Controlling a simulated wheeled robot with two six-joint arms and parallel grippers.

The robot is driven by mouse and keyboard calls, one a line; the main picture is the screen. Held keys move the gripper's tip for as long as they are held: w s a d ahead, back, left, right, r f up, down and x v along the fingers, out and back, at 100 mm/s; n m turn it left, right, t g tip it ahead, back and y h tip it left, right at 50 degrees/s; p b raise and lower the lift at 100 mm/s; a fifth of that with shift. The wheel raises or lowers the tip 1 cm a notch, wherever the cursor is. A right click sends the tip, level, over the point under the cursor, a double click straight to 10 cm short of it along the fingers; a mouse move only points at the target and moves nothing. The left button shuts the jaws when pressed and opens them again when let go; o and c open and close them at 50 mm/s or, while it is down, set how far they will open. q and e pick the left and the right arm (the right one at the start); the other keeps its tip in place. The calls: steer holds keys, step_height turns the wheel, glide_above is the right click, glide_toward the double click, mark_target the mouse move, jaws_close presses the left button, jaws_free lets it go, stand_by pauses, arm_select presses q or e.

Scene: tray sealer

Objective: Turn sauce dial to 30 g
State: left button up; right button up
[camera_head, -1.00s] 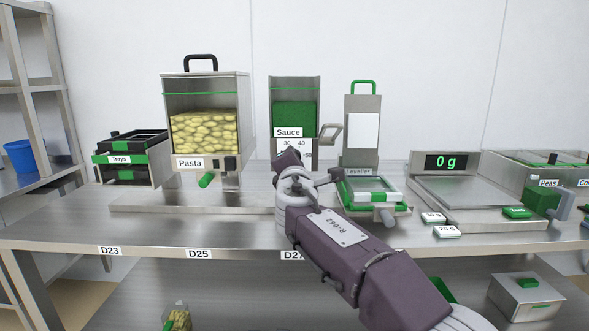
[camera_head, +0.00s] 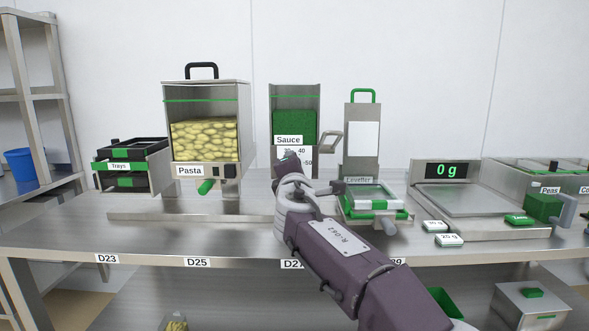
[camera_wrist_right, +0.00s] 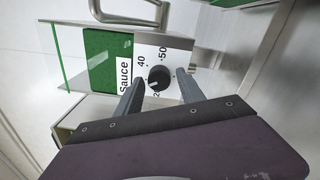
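The sauce dispenser (camera_head: 294,103) stands at the middle back of the table, with green sauce behind its clear front. In the head view my right arm covers its dial. In the right wrist view the black sauce dial (camera_wrist_right: 159,77) sits on a white scale, with 40 and 50 readable and a 20 partly showing. A small white mark on the dial faces the lower left; its exact reading is unclear. My right gripper (camera_wrist_right: 160,80) is open, one fingertip on each side of the dial, contact not clear. My left gripper is not in view.
The pasta dispenser (camera_head: 206,127) stands left of the sauce, trays (camera_head: 131,165) further left. The leveller (camera_head: 362,150) stands close on the right, then the scale (camera_head: 465,200) reading 0 g. A metal handle (camera_head: 330,141) juts from the sauce dispenser's right side.

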steer(key=shift+s, duration=0.15)
steer(key=s+b, duration=0.1)
steer(key=s, duration=0.7)
steer(key=shift+s, duration=0.4)
steer(key=shift+f, duration=0.15)
